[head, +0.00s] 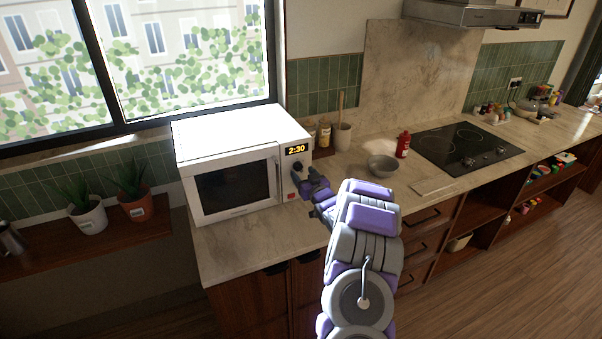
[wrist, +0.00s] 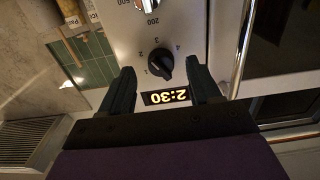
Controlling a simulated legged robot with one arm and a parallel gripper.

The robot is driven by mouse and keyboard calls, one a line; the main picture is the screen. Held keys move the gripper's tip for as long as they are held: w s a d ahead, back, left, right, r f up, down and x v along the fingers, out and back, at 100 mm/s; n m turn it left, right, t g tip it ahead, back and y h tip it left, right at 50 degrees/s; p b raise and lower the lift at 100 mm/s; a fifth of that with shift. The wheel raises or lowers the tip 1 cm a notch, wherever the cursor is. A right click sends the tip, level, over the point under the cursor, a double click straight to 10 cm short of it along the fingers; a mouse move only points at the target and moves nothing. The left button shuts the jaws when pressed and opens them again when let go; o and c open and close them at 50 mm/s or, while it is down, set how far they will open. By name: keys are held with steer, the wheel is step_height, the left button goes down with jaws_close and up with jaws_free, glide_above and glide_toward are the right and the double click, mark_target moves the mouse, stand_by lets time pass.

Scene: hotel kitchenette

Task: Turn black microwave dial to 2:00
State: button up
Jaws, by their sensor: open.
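The white microwave (head: 232,129) stands on the counter under the window, its door shut. Its display (head: 296,150) reads 2:30; in the wrist view the display (wrist: 165,97) appears upside down. The black dial (wrist: 160,65) is on the control panel next to the display, with small numbers around it. My gripper (head: 303,183) is in front of the microwave's control panel and covers much of the dial area in the head view. In the wrist view my gripper (wrist: 162,78) is open, with one finger on each side of the dial and a gap to each side.
A second dial (wrist: 142,5) shows partly at the top of the wrist view. A grey bowl (head: 383,165), a red bottle (head: 403,144) and a utensil crock (head: 343,134) stand right of the microwave. Potted plants (head: 138,205) stand on the left shelf.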

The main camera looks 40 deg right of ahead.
steer(key=shift+x, duration=1.3)
steer(key=shift+c, duration=0.2)
steer(key=c, duration=1)
steer(key=shift+n, duration=0.3)
steer(key=shift+n+b, duration=1.1)
steer(key=shift+n, duration=1.5)
